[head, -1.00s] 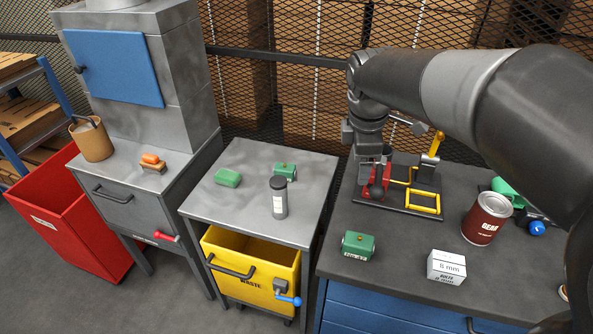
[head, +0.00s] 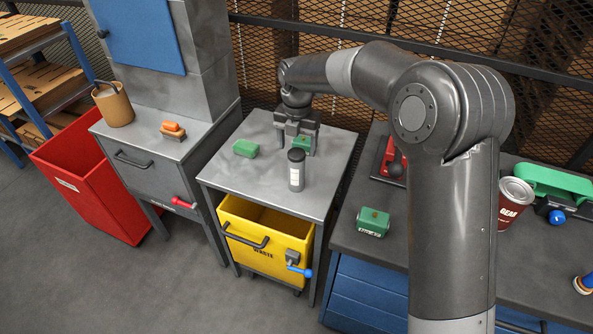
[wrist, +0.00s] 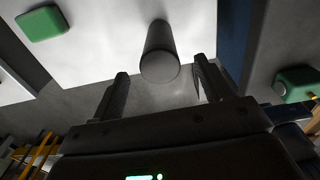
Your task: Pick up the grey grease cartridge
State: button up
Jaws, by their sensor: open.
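The grey grease cartridge (head: 296,175) stands upright on the grey table in the head view, with a dark cap and a pale label. My gripper (head: 298,142) is open and empty over the same table, just behind the cartridge in this view. In the wrist view the cartridge (wrist: 160,55) lies ahead of the gap between my two fingers (wrist: 165,88), with its round end facing me. I cannot tell the exact distance between the fingertips and the cartridge.
A green block (head: 245,148) lies left of the cartridge. Another green block (head: 302,144) sits behind it, partly hidden by my gripper. A yellow waste bin (head: 262,235) is under the table. The dark workbench (head: 350,225) at right holds a green block (head: 373,221) and a red can (head: 513,203).

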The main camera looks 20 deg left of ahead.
aim_at(296, 165)
jog(key=f, duration=0.8)
jog(key=shift+s, duration=0.2)
jog(key=c, duration=1.1)
